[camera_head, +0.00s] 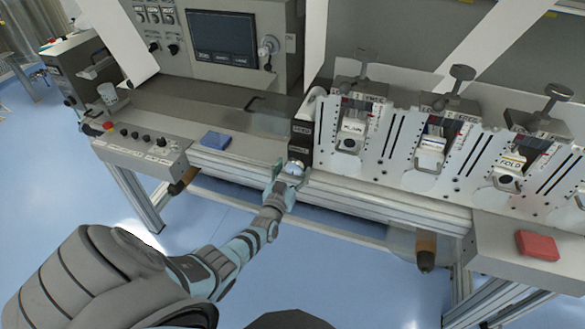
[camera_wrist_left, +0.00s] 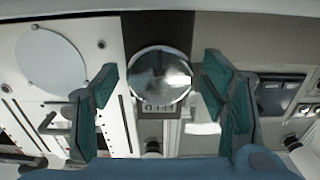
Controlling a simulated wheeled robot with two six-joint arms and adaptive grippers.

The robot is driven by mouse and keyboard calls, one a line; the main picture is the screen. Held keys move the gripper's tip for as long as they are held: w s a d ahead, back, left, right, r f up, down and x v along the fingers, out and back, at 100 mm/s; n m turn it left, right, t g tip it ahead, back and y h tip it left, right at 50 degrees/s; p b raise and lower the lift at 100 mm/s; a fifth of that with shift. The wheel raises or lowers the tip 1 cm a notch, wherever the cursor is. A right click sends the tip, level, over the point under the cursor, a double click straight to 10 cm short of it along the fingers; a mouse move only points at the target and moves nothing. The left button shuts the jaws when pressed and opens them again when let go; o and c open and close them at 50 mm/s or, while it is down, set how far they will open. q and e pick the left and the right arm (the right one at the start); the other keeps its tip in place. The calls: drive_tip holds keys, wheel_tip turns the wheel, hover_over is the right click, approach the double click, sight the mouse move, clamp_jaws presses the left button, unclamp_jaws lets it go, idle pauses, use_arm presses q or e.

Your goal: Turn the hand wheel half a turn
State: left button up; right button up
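A small shiny round metal piece (camera_head: 294,167), which looks like the hand wheel, sits at the lower end of a dark upright block on the machine's front edge. In the left wrist view the round metal face (camera_wrist_left: 160,76) is near the middle, in front of the dark block (camera_wrist_left: 150,25). My left gripper (camera_head: 287,178) is at it, with one finger on each side. In the left wrist view the gripper (camera_wrist_left: 160,98) is open, with narrow gaps between its teal fingers and the round face. My right gripper is not in view.
Several white station units with T-handles (camera_head: 461,75) stand right of the block. A blue pad (camera_head: 215,140) lies on the ledge to the left, near a button panel (camera_head: 140,142). A red pad (camera_head: 537,246) lies at far right. Rails run below the ledge; the floor in front is clear.

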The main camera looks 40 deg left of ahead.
use_arm(q)
drive_tip(key=v, duration=1.2)
